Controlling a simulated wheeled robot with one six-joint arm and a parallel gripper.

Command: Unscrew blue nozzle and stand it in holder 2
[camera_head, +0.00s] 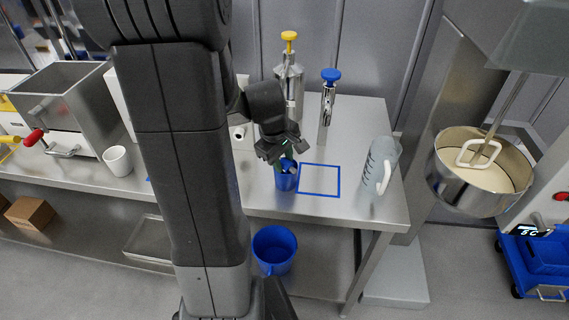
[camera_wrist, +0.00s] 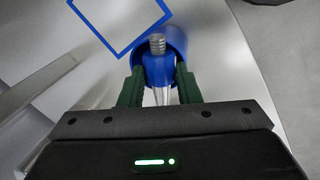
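The blue nozzle (camera_wrist: 158,66) shows in the wrist view, with a grey threaded end pointing away from me and a pale, clear tip running back toward my palm. My gripper (camera_wrist: 159,88) has its green fingers on both sides of the nozzle's blue collar and appears shut on it. In the head view my gripper (camera_head: 285,158) is over a blue cup-like holder (camera_head: 287,183) on the steel table. The holder's rim (camera_wrist: 180,43) shows around the nozzle in the wrist view. I cannot tell whether the nozzle touches it, and no holder number is readable.
A blue square outline (camera_head: 319,195) marks bare table right of the holder. A clear jug (camera_head: 380,166) stands near the right edge. Yellow-topped (camera_head: 289,78) and blue-topped (camera_head: 328,105) metal dispensers stand behind. A white cup (camera_head: 118,160) is left; a blue bucket (camera_head: 274,250) is below.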

